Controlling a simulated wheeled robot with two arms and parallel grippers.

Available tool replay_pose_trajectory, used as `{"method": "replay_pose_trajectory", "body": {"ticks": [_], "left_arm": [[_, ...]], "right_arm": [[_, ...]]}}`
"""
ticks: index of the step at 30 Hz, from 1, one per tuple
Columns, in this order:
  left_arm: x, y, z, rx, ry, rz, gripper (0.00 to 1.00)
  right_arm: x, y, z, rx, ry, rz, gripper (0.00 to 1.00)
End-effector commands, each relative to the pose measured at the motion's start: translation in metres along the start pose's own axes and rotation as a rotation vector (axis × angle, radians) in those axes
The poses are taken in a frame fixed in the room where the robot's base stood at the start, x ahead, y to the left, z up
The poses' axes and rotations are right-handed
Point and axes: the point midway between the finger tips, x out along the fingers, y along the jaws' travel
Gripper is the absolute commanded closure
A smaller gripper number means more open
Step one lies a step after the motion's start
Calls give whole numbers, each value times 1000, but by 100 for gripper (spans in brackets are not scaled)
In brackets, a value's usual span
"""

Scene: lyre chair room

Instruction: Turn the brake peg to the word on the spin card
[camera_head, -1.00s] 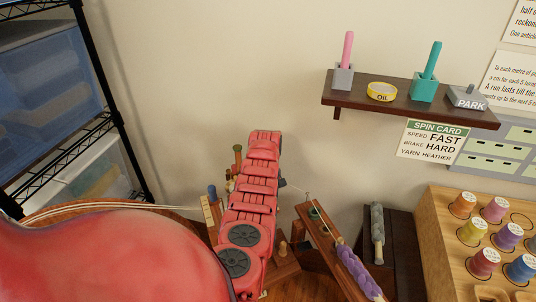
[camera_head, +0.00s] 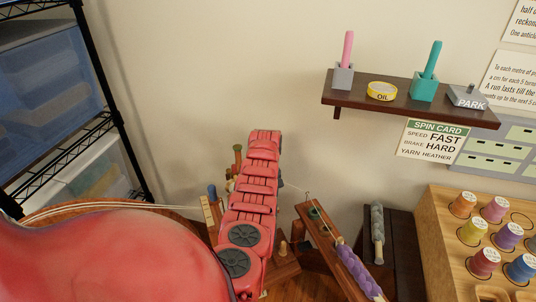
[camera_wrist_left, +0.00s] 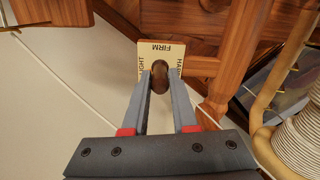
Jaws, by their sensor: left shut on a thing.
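The spin card (camera_head: 435,140) hangs on the wall under the shelf and reads speed FAST, brake HARD, yarn HEATHER. In the left wrist view the brake peg (camera_wrist_left: 160,77) is a dark brown rounded knob in front of a cream plate (camera_wrist_left: 162,48). The plate reads LIGHT at left, FIRM at the top and HARD at right. My left gripper (camera_wrist_left: 161,86) is shut on the peg, one finger on each side. I cannot tell which word the peg points to. In the head view my red arm hides the peg and this gripper. My right gripper is out of view.
A dark shelf (camera_head: 400,97) holds a pink stick in a grey block, a teal one, an OIL tin (camera_head: 382,91) and a PARK block (camera_head: 467,97). A wooden rack (camera_head: 437,250) of colored spools stands right. A wire shelf with bins (camera_head: 50,75) is left.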

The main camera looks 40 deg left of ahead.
Motion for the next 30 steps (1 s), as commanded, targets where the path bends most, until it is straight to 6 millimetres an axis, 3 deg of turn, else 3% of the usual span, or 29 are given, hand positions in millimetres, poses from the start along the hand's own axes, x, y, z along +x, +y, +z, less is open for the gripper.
{"method": "replay_pose_trajectory", "body": {"ticks": [21,30], "left_arm": [[0,0,-1,637,4,1,100],[0,-1,-1,828,0,-1,100]], "right_arm": [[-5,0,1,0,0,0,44],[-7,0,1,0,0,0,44]]}}
